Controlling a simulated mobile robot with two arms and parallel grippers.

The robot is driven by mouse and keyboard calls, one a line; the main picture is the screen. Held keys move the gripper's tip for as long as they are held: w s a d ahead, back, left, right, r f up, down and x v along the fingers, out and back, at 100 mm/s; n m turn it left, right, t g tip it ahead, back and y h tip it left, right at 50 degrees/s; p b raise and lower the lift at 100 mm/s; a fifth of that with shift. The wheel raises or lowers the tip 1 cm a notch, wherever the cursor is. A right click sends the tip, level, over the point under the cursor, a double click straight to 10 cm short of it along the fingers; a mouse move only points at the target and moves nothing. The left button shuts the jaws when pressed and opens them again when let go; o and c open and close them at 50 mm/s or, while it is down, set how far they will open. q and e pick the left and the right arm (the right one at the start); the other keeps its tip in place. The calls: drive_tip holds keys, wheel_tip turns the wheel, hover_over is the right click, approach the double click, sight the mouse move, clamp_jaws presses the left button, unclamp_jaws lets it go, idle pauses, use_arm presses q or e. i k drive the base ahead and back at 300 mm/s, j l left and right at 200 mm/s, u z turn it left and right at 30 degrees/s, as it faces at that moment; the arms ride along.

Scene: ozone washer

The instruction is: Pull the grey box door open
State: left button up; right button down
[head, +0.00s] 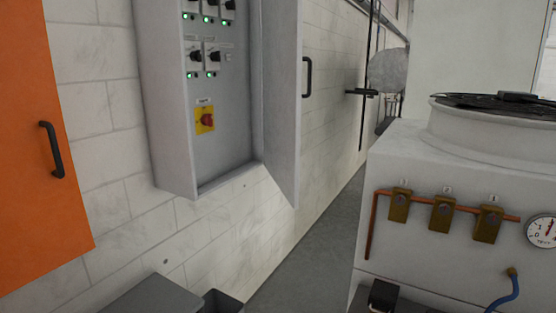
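The grey box (174,120) is mounted on the white block wall in the head view. Its door (281,100) stands swung out from the box's right side, so the inside shows. A black handle (307,77) is on the door near its outer edge. Inside are black rotary switches with green lights (203,60) and a red switch on a yellow plate (206,117). Neither of my grippers is in view.
An orange door or panel (40,150) with a black handle stands at left. A white machine (440,255) with brass valves, copper pipe and a gauge is at right. Grey bins (150,293) are at the bottom. Clear floor (315,250) runs between wall and machine.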

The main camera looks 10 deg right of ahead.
sight(283, 24)
drive_tip(key=i+j+u, duration=0.1)
drive_tip(key=i, duration=0.6)
drive_tip(key=i+j+u, duration=0.15)
drive_tip(key=i, duration=0.55)
